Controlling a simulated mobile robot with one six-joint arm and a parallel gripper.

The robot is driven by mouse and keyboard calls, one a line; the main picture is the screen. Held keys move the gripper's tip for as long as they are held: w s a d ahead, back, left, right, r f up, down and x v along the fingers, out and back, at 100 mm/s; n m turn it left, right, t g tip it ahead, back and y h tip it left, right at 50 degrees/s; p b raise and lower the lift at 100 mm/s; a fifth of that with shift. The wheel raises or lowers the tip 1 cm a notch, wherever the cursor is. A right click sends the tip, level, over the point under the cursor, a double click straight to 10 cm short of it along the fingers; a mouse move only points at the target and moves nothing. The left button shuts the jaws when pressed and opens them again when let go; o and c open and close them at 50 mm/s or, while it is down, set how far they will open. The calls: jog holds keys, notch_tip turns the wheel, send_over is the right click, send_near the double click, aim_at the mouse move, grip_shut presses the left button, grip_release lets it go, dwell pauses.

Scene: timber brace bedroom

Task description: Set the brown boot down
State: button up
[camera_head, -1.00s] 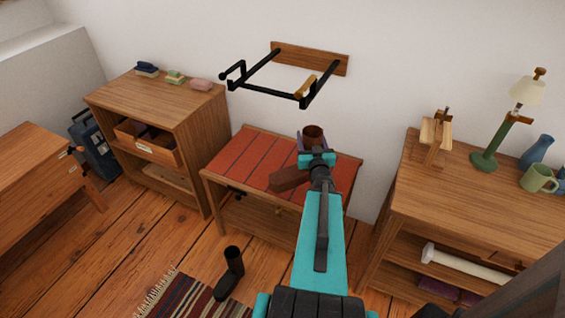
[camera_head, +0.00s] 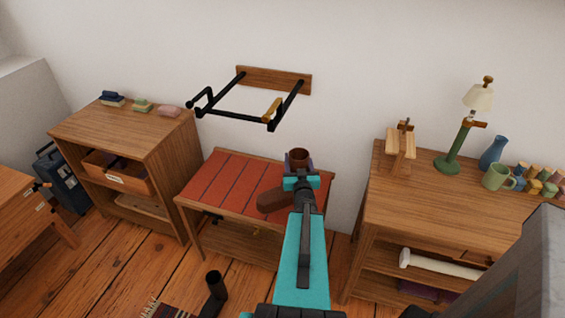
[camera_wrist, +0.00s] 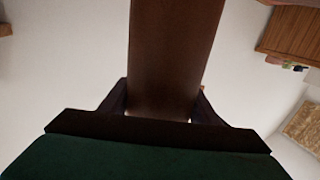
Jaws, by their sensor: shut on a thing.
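The brown boot (camera_head: 274,200) is in my gripper (camera_head: 300,173), over the right part of the low bench with the red slatted top (camera_head: 225,185). The boot's open top shows above the jaws, and its foot points left. In the head view I cannot tell whether its sole touches the red top. In the wrist view the boot's brown shaft (camera_wrist: 175,50) stands between the two dark fingers, which are shut on it. My arm hides part of the bench's right front.
A black wall rack (camera_head: 240,115) juts out above the bench. A cabinet (camera_head: 165,140) stands left; a shelf unit (camera_head: 425,200) with lamp and mug stands right. The bench top's left part is clear.

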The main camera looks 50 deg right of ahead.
jog(key=shift+w+d+f+b, duration=0.1)
jog(key=shift+w+d+b, duration=0.15)
jog(key=shift+d+b, duration=0.4)
jog(key=shift+w+d+f+b, duration=0.1)
jog(key=shift+w+d+b, duration=0.25)
jog(key=shift+b, duration=0.4)
jog(key=shift+d+b, duration=0.15)
jog(key=shift+b, duration=0.55)
jog(key=b, duration=0.4)
jog(key=shift+w+d+f, duration=0.15)
jog(key=shift+w+d, duration=0.2)
jog(key=shift+d, duration=0.05)
jog(key=d+b, duration=0.1)
jog(key=b, duration=0.4)
jog(key=shift+w+d+b, duration=0.15)
jog(key=shift+b, duration=0.25)
jog(key=w+d+b, duration=0.1)
jog(key=w+d, duration=0.3)
jog(key=d, duration=0.4)
jog(key=shift+d+f, duration=0.25)
jog(key=shift+d, duration=0.1)
jog(key=shift+w, duration=0.15)
jog(key=shift+w+d+f+b, duration=0.1)
jog(key=shift+d+f+b, duration=0.1)
jog(key=shift+f+b, duration=0.55)
jog(key=shift+w+d+f+b, duration=0.1)
jog(key=shift+d+f+b, duration=0.2)
jog(key=shift+f, duration=0.75)
jog(key=shift+a+f, duration=0.1)
jog(key=shift+f, duration=0.05)
